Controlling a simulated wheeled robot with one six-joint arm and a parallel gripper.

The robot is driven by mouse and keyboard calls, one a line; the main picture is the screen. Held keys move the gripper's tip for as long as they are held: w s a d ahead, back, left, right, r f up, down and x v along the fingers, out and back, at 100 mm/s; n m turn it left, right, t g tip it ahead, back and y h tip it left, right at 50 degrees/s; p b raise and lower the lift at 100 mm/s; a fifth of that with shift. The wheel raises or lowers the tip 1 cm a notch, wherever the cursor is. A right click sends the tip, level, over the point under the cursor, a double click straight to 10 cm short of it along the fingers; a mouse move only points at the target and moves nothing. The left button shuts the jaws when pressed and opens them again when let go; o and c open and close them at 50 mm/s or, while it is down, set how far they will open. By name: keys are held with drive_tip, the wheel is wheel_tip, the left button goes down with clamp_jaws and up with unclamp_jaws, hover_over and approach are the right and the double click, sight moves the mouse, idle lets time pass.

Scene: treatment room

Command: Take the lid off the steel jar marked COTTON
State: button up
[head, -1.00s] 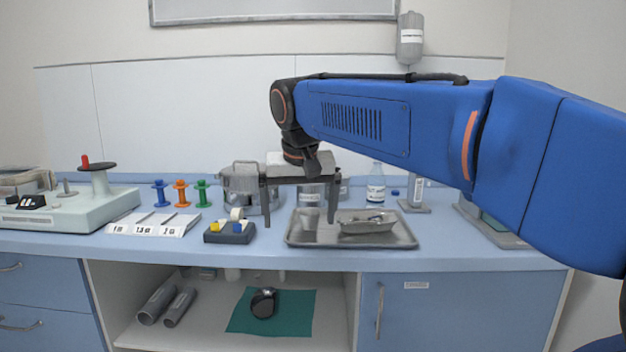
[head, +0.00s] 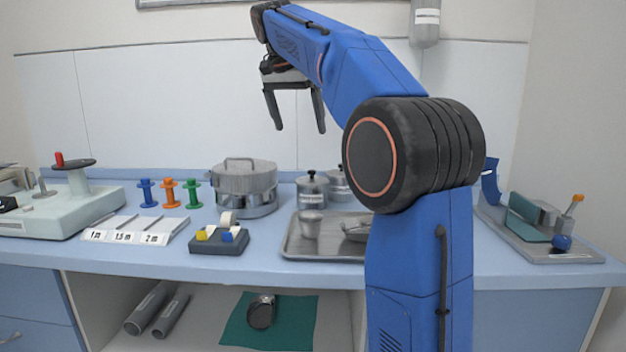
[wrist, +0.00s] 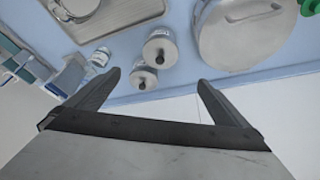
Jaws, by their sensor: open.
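Two small steel jars with black-knobbed lids stand at the back of the counter. The front one (head: 312,190) also shows in the wrist view (wrist: 160,50). The rear one (head: 338,183) is partly behind it and also shows in the wrist view (wrist: 143,78). Both lids are on. Each jar has a pale label, too small to read, so I cannot tell which says COTTON. My gripper (head: 300,128) is open and empty, high above the counter. In the wrist view, both jars appear between and beyond its fingertips (wrist: 158,80).
A large steel drum (head: 245,190) stands left of the jars. Coloured spools (head: 168,194) and a tape holder (head: 219,241) are to the left.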

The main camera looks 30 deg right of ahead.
hover_over(310, 173)
drive_tip(key=a, duration=0.2)
drive_tip(key=f, duration=0.7)
drive_tip(key=s+f, duration=0.1)
drive_tip(key=f, duration=0.2)
drive_tip(key=shift+d+f, duration=0.2)
drive_tip(key=shift+f, duration=0.1)
drive_tip(key=shift+x, duration=2.8)
drive_tip(key=shift+a, duration=0.2)
drive_tip(key=c, duration=1)
